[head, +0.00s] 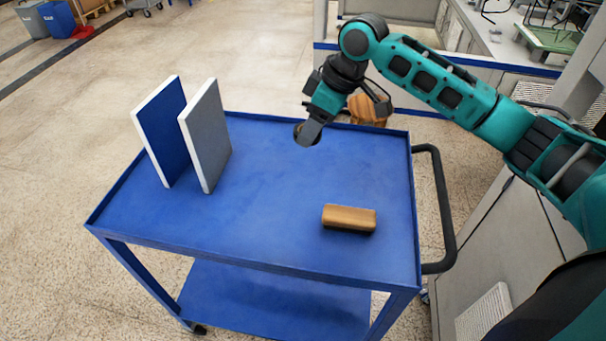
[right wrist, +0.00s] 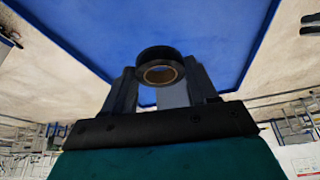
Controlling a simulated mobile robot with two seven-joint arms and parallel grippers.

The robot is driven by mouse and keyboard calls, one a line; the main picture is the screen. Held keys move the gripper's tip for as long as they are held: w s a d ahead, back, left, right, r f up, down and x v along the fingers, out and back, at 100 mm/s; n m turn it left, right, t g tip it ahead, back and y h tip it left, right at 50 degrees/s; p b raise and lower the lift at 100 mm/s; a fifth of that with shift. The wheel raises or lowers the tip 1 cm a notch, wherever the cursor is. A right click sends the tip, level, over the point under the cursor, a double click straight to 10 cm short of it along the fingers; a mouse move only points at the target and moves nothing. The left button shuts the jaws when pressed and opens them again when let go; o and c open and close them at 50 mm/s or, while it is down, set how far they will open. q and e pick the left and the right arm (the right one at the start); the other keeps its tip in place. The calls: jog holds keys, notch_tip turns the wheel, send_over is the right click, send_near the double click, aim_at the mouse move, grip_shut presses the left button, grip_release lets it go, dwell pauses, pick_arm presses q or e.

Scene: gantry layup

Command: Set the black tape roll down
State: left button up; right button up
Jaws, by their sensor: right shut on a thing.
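My right gripper (head: 309,131) reaches in over the far part of the blue cart (head: 270,190) with its fingers pointing down. It is shut on the black tape roll (right wrist: 158,54), which shows between the fingertips in the right wrist view as a black ring with a brown core. The roll appears to be above the cart top; the exact gap is hard to tell. My left gripper is not in view.
A wooden block (head: 349,217) lies near the cart's front right. Two upright panels, one blue (head: 163,130) and one grey (head: 207,137), stand at the left. The cart's middle is clear.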

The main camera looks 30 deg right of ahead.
aim_at(305, 182)
notch_tip(305, 182, down, 14)
jog(key=shift+r+b, duration=0.25)
jog(key=shift+b, duration=0.5)
jog(key=o, duration=1)
jog(key=shift+f, duration=0.1)
jog(key=shift+o, duration=0.2)
jog(key=p+v, duration=0.1)
jog(key=v, duration=1.1)
jog(key=shift+p, duration=0.35)
jog(key=shift+a, duration=0.1)
